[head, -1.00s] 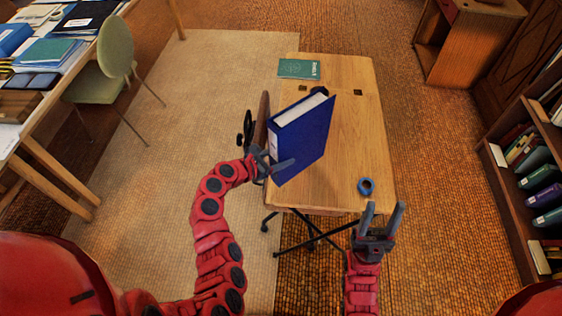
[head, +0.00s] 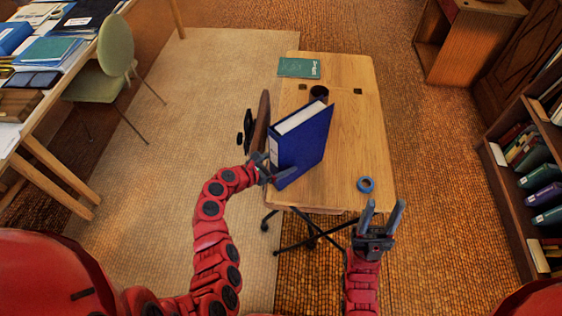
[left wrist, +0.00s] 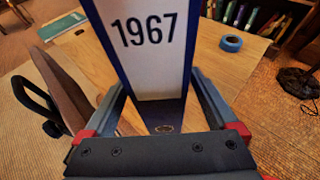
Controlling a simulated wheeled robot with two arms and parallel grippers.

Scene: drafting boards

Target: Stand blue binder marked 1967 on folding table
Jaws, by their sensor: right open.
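The blue binder (head: 303,142) is upright at the left side of the wooden table (head: 345,130), its white page edges facing up. Its white spine label reading 1967 (left wrist: 148,45) faces my left wrist camera. My left gripper (head: 268,172) is shut on the lower spine end of the binder, with one finger on each side in the left wrist view (left wrist: 160,105). I cannot tell whether the binder's bottom touches the tabletop. My right gripper (head: 383,215) is open and empty, just before the table's front edge.
A blue tape roll (head: 366,184) lies near the table's front right. A dark cup (head: 319,93) stands behind the binder, and a green book (head: 299,67) lies at the back left. A bookshelf (head: 530,190) stands right. The table's right half is mostly clear.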

